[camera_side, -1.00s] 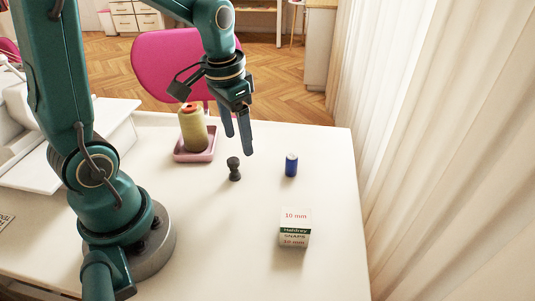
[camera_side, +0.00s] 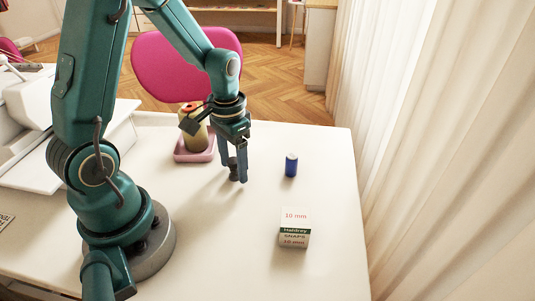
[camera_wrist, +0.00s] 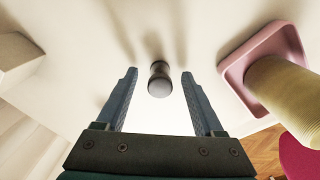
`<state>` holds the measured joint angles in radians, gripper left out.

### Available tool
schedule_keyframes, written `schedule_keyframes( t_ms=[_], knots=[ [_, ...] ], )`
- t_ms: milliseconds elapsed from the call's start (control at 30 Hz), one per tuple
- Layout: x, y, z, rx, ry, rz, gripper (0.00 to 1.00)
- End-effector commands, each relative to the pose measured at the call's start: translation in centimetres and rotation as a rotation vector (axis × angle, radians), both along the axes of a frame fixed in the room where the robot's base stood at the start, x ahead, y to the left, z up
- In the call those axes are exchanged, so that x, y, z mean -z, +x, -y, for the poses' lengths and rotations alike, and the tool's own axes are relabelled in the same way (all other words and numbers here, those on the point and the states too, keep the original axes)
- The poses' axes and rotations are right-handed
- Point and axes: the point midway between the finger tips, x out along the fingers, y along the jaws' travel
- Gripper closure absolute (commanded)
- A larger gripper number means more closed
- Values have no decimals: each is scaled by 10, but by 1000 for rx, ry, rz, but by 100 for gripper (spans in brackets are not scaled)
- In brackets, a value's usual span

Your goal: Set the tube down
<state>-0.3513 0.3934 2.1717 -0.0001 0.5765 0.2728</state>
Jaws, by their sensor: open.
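A small dark, waisted piece (camera_wrist: 159,80) stands upright on the white table. In the wrist view it lies between the fingers of my gripper (camera_wrist: 159,74), with a gap on each side. In the side view my gripper (camera_side: 238,178) points down over it, open, and its fingers hide most of it. I cannot tell which of these is the tube. My gripper holds nothing.
A yellow thread cone (camera_wrist: 283,88) stands in a pink tray (camera_side: 181,156) left of my gripper in the side view. A white and green snaps box (camera_side: 295,228) stands toward the front. The table (camera_side: 215,250) is clear around the box. A pink chair (camera_side: 160,65) is behind.

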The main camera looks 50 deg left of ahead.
Motion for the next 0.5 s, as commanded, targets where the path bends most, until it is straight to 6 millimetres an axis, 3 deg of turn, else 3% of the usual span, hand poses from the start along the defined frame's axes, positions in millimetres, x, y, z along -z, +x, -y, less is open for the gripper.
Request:
schedule_keyframes(
  t_ms=[67, 233, 500],
  knots=[
    [0, 0, 0, 0, 0, 0, 34],
    [0, 0, 0, 0, 0, 0, 99],
    [0, 0, 0, 0, 0, 0, 100]
  ],
)
